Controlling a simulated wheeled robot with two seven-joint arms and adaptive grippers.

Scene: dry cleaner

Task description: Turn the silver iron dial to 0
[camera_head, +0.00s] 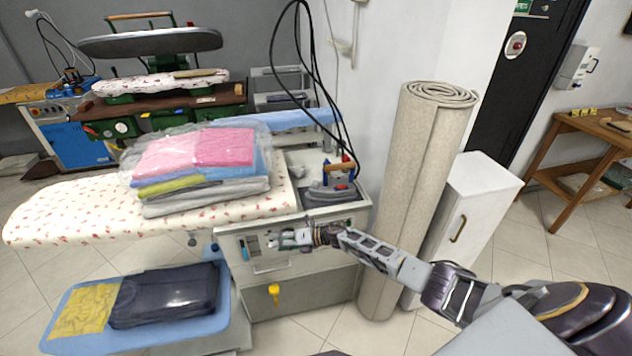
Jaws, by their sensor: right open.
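The silver iron (330,195) rests on the right end of the ironing station, with a brown and blue handle on top. Its dial is too small to make out. My right arm comes in from the lower right. My right gripper (282,239) is open and empty in front of the station's front panel (256,268), lower than the iron and to its left. I cannot tell whether it touches the panel. It hides part of the panel behind it. My left gripper is not in view.
A floral ironing board (75,215) holds a stack of folded, plastic-wrapped clothes (200,160). Black cables hang above the iron. A rolled carpet (415,180) and a white cabinet (470,210) stand at right. A blue lower shelf (190,338) holds dark folded cloth.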

